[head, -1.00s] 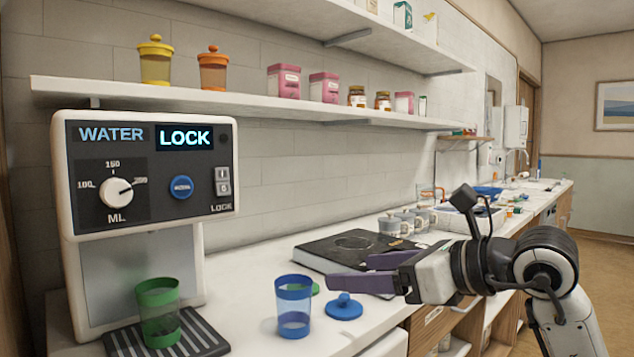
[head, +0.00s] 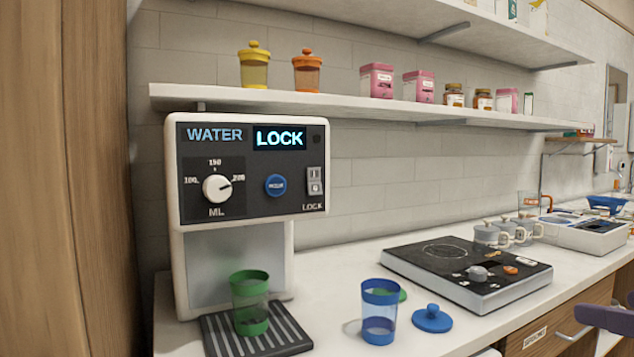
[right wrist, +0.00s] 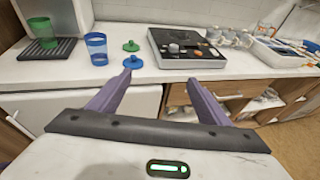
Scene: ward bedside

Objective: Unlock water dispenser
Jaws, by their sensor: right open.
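The white water dispenser (head: 248,250) stands at the left of the counter in the head view. Its display (head: 279,137) reads LOCK. The lock switch (head: 315,181) is a small rocker at the panel's right side, above the word LOCK. A round dial (head: 216,188) points near 200, and a blue button (head: 276,185) sits between dial and switch. My right gripper (right wrist: 162,85) is open and empty in the right wrist view, in front of the counter's edge and well apart from the dispenser. Only a finger of it (head: 606,317) shows at the head view's right edge. My left gripper is out of view.
A green cup (head: 250,302) stands on the drip tray (head: 284,338). A blue cup (head: 379,312), a blue lid (head: 432,319) and a green lid lie to its right. A cooktop (head: 469,272) and grey mugs (head: 490,235) stand farther right. A shelf (head: 360,108) runs above.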

